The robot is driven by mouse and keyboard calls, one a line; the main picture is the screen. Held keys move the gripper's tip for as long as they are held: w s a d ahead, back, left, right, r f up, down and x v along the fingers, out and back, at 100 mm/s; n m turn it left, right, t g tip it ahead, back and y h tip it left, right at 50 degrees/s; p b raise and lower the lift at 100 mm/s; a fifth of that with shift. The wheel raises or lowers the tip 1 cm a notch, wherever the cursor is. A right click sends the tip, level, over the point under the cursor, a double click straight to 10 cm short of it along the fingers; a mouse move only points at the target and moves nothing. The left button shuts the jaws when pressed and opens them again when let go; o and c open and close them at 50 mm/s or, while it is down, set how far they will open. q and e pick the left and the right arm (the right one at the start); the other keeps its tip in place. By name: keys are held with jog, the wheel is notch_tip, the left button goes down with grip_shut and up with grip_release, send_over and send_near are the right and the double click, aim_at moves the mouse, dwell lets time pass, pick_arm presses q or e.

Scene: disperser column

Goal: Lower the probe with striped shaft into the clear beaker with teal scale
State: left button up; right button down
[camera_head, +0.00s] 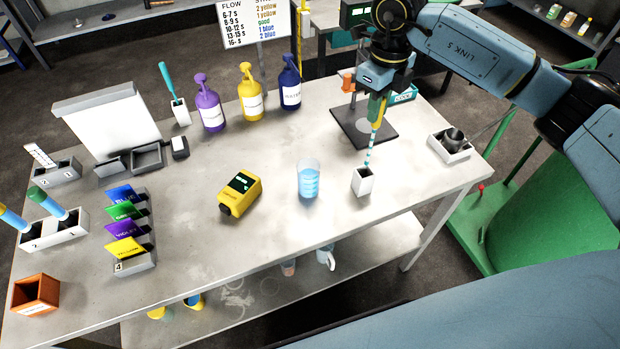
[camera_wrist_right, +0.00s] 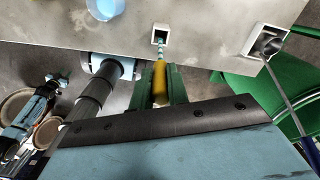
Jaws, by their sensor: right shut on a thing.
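My right gripper (camera_head: 378,100) is shut on the yellow handle (camera_head: 377,112) of the probe with striped shaft (camera_head: 370,150). The probe hangs nearly upright, and its teal-and-white shaft reaches down to the mouth of a small white holder (camera_head: 362,183). I cannot tell how far its tip is inside. In the wrist view the yellow handle (camera_wrist_right: 160,84) sits between the green fingers, with the holder (camera_wrist_right: 160,33) beyond. The clear beaker with teal scale (camera_head: 309,180) stands upright on the table, left of the holder, and it is partly seen in the wrist view (camera_wrist_right: 105,8).
A yellow meter (camera_head: 240,194) lies left of the beaker. A dark stand base (camera_head: 352,132) is behind the holder, and a white block with a metal cup (camera_head: 450,146) is to the right. Purple, yellow and blue bottles (camera_head: 250,97) stand behind. The table between beaker and holder is clear.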

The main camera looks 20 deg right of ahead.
jog(key=w+a+r+p, duration=0.2)
jog(key=a+r+p, duration=0.2)
jog(key=a+r, duration=0.3)
jog(key=w+a+f+b, duration=0.2)
jog(key=a, duration=0.4)
jog(key=shift+a+f, duration=0.15)
jog(key=shift+a, duration=0.05)
jog(key=shift+f, duration=0.1)
dwell(0.4)
notch_tip(320, 180, down, 9)
jog(key=b, duration=0.6)
jog(key=shift+b, duration=0.4)
dwell(0.6)
jog(key=shift+f+b, duration=1.75)
jog(key=shift+f, duration=0.8)
dwell(1.4)
